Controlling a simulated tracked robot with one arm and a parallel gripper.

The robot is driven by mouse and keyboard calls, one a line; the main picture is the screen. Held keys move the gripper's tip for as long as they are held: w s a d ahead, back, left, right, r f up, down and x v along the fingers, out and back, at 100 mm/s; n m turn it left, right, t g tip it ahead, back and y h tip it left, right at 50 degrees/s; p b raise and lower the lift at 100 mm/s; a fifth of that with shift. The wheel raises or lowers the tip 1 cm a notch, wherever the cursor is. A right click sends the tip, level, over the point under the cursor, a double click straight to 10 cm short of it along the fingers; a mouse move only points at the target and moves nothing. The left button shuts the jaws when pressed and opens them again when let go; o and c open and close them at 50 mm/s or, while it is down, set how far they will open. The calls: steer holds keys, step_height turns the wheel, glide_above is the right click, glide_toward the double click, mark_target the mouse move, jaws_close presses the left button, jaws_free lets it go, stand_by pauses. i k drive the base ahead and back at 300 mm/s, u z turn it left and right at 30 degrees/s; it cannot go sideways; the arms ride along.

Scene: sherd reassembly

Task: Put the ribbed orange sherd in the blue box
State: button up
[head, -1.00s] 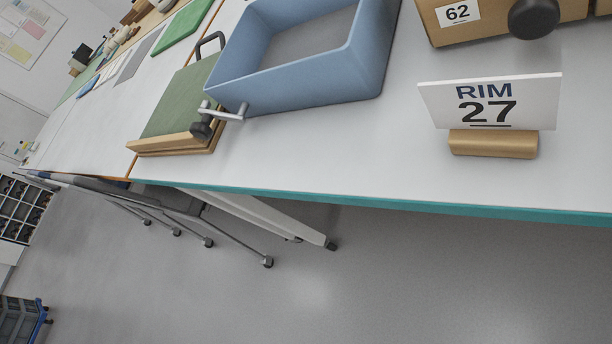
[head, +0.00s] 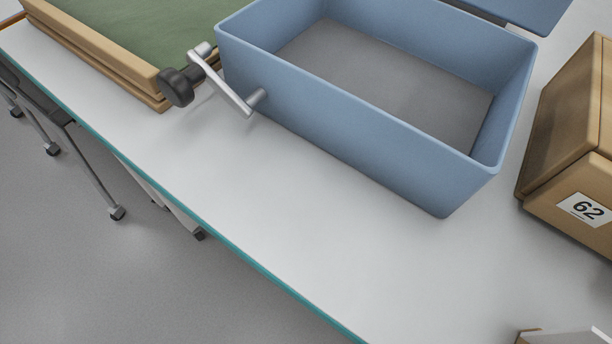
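The blue box (head: 345,128) stands open on the white table in the upper middle of the head view. Its grey floor (head: 385,75) looks bare where I can see it; part of the near inside is hidden by the front wall. No ribbed orange sherd shows in this view. My gripper is not in view, so I cannot see whether it holds anything.
A green-topped wooden board (head: 130,35) lies left of the box. A metal crank (head: 225,85) with a black knob juts out between them. A cardboard-coloured box marked 62 (head: 570,150) stands right. The white tabletop (head: 310,230) is clear in front, ending at a teal edge.

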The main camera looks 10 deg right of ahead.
mark_target(370, 87)
steer(key=i, duration=0.55)
steer(key=z, duration=0.7)
steer(key=i, duration=0.55)
steer(key=u, duration=0.1)
